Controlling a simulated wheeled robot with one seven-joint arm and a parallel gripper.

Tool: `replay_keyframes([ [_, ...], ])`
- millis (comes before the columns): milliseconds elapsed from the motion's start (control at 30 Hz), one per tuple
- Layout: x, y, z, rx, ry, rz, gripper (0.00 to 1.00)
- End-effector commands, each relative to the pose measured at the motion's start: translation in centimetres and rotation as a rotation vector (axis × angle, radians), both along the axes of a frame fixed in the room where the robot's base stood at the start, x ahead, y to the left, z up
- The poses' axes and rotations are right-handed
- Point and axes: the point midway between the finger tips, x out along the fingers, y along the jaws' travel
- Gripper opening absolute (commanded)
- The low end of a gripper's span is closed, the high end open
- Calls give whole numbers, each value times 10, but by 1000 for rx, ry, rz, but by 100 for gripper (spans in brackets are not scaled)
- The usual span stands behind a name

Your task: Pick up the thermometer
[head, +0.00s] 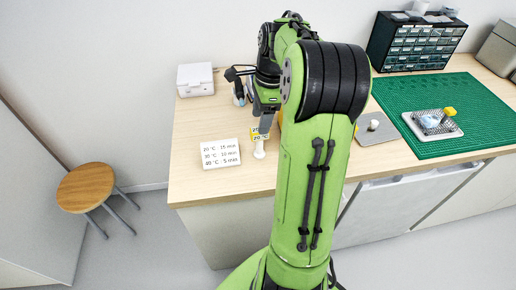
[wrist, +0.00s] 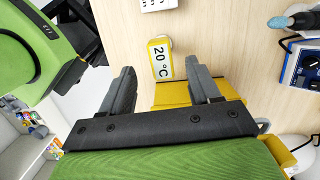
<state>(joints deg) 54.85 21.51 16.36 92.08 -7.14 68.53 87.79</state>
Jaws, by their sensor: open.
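The thermometer (wrist: 161,59), a small yellow-cased piece with a white "20 °C" face, lies on the wooden bench in the wrist view. A yellow "20 °C" piece (head: 261,137) also shows in the head view, just below the end of my arm. My gripper (wrist: 161,72) is open, with one dark finger on each side of the picture. The thermometer appears between and slightly beyond the fingertips, and nothing is clamped. I cannot tell the height gap. In the head view my arm hides part of this area.
A white card with times (head: 221,154) lies left of the thermometer. A yellow object (wrist: 172,94) shows between the fingers, partly hidden. A blue device (wrist: 304,65) and a blue-tipped tool (wrist: 290,21) are at the right. A green mat (head: 450,95) lies farther right.

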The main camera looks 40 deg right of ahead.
Motion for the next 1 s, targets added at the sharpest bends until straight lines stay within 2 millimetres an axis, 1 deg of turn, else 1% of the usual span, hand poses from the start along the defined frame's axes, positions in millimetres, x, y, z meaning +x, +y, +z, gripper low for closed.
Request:
replay_keyframes([
  [33, 0, 2, -15, 2, 3, 0, 62],
  [233, 3, 4, -38, -1, 0, 1, 62],
  [333, 5, 5, -59, 0, 1, 1, 62],
  [433, 6, 6, -76, 0, 1, 1, 62],
  [533, 7, 7, -82, -3, -1, 2, 62],
  [700, 7, 7, -81, -3, -2, 2, 62],
  [733, 7, 7, -81, -3, -2, 2, 60],
  [767, 7, 7, -81, -3, -2, 2, 56],
  [1000, 7, 7, -80, -3, -2, 2, 19],
])
